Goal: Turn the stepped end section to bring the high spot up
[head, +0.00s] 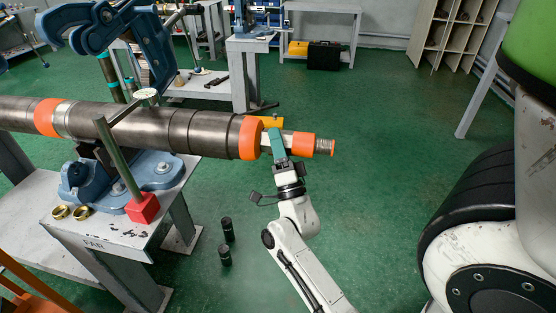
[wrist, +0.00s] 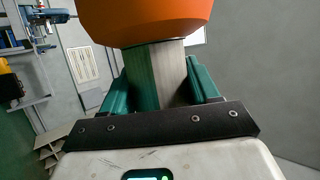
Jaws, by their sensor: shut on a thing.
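The stepped end section (head: 303,144) juts from the right end of the long dark pipe (head: 200,130). It has a pale flat-sided part, an orange band and a small ribbed metal tip. My gripper (head: 277,146) reaches up from below, its teal fingers shut on the flat-sided part between the large orange collar (head: 251,138) and the smaller orange band. In the wrist view the fingers (wrist: 160,85) lie on either side of this grey flat-sided metal (wrist: 155,75), with an orange band (wrist: 150,18) beyond. I cannot make out a high spot mark.
A blue pipe vise (head: 115,175) on a worn grey bench (head: 110,225) supports the pipe. A post on a red base (head: 143,208) stands before it, with a round white-faced gauge (head: 147,95) above.

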